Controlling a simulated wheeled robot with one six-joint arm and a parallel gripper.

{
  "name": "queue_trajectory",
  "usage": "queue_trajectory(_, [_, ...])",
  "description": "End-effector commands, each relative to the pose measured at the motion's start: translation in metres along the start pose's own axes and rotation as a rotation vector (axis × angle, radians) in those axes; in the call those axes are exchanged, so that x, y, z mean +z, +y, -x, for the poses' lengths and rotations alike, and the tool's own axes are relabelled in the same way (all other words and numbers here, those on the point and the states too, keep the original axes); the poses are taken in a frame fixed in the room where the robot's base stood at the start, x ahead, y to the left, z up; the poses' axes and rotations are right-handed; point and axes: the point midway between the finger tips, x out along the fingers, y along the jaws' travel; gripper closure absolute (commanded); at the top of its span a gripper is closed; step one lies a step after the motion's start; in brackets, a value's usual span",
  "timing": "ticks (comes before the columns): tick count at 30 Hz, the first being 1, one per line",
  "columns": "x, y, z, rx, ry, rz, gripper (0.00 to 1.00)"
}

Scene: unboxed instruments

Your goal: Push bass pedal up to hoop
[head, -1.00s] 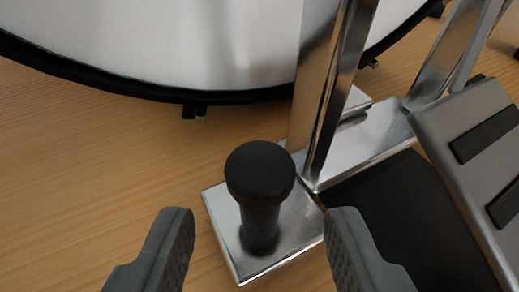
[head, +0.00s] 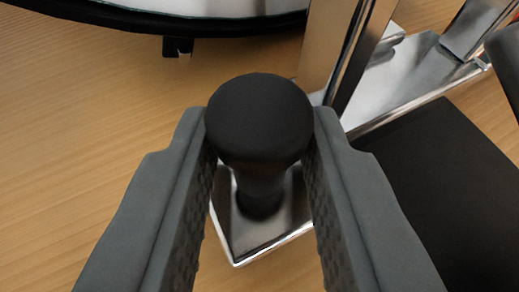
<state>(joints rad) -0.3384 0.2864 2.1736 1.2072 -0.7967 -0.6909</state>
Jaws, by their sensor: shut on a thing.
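The bass pedal's black round-topped knob (head: 259,118) stands upright on a chrome plate (head: 240,232) at the pedal's near left corner. My gripper (head: 260,150) is shut on this knob, one grey finger on each side of its neck. The pedal's black base (head: 440,190) and chrome post (head: 345,55) lie to the right. The bass drum's black hoop (head: 120,17) curves across the top left, with the white drum head behind it. Bare floor shows between the plate and the hoop, so they are apart there.
A small black fitting (head: 177,46) hangs under the hoop. The wooden floor (head: 80,130) is clear on the left. The edge of the footboard (head: 507,55) shows at the right edge, and chrome frame parts (head: 415,70) fill the upper right.

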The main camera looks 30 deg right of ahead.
Motion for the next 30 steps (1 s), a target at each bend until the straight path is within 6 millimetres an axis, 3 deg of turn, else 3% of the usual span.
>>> queue_trajectory(12, [-0.015,-0.020,-0.035,-0.001,0.000,0.000,1.00])
queue_trajectory(20, [-0.016,-0.021,-0.037,-0.002,0.001,0.000,1.00])
queue_trajectory(21, [-0.016,-0.021,-0.037,-0.002,0.001,0.000,0.67])
queue_trajectory(23, [-0.016,-0.021,-0.037,-0.002,0.001,0.000,0.56])
queue_trajectory(30, [-0.015,-0.019,-0.036,0.001,0.000,0.000,0.54])
